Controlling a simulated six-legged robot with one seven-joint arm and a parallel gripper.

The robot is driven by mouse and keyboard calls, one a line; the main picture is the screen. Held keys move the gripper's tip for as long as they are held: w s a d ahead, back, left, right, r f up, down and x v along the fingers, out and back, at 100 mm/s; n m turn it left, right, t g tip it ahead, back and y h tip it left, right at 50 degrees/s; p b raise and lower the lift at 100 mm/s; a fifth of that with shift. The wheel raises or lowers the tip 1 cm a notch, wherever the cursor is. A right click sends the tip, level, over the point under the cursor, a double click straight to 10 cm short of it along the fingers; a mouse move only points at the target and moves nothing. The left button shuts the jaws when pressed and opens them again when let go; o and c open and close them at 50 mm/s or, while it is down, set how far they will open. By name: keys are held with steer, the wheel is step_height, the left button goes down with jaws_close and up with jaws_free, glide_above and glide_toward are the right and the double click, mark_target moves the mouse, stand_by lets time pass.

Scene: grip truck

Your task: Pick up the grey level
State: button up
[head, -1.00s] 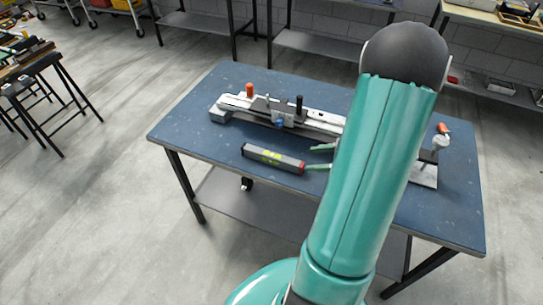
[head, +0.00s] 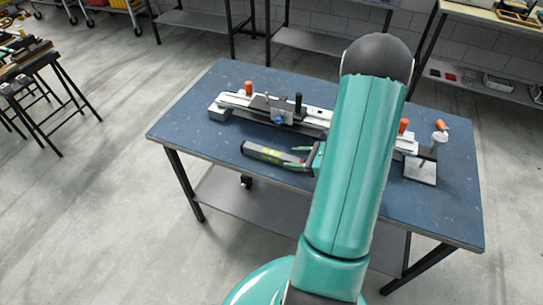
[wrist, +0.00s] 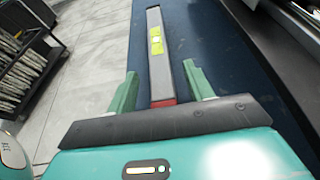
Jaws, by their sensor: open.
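The grey level (head: 265,153) is a long bar with a yellow-green label and a red end. It lies on the blue table (head: 225,90) near the front edge. In the wrist view the level (wrist: 155,55) runs away from me, with its red end (wrist: 163,103) between my fingers. My gripper (head: 305,158) is open around the level's right end. In the wrist view both green fingers of my gripper (wrist: 160,82) stand apart from the level's sides, with a gap on each side. My arm hides part of the table in the head view.
A long metal rail tool (head: 270,108) with orange and black knobs lies behind the level.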

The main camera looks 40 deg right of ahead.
mark_target(272, 156)
steer(key=shift+x, duration=1.45)
jaws_close()
steer(key=shift+r, duration=0.2)
